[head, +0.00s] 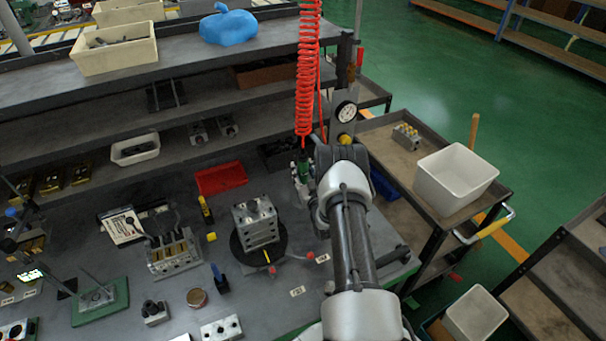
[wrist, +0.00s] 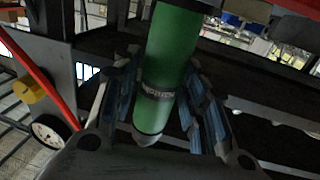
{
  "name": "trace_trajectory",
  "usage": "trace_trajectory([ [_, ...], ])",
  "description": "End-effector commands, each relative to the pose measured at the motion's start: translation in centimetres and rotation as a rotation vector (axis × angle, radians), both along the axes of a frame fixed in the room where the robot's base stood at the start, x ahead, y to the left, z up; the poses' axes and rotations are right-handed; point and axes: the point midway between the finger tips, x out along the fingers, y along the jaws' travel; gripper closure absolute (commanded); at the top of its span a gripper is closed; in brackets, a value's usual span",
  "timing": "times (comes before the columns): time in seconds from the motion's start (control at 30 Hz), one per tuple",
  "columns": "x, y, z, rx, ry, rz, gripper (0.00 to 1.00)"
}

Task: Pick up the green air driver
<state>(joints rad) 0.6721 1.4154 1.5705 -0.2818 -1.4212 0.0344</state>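The green air driver (wrist: 170,70) hangs below the red coiled hose in the head view, where only a small green part of it (head: 304,166) shows next to my wrist. In the wrist view its green body with a grey band and a pale tapered end lies between the two blue-padded fingers of my gripper (wrist: 162,85). One finger is on each side, very close to the body. Whether both pads press on it cannot be made out. In the head view my arm hides most of the gripper.
The red coiled hose (head: 307,75) hangs down beside a post with a round gauge (head: 346,110). A metal block (head: 257,222) stands on a dark round base on the bench. A red tray (head: 221,178) lies behind it. A cart with a white bin (head: 455,178) is at the right.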

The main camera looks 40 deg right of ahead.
Motion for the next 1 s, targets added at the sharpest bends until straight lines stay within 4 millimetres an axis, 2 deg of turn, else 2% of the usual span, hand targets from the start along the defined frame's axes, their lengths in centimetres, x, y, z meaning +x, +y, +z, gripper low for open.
trace_trajectory([
  [0.07,-0.01,0.00,0.00,0.000,0.000,0.000,0.68],
  [0.53,-0.02,0.01,-0.01,0.000,0.000,0.000,0.99],
  [1.0,0.08,-0.08,0.59,-0.004,-0.006,0.000,1.00],
])
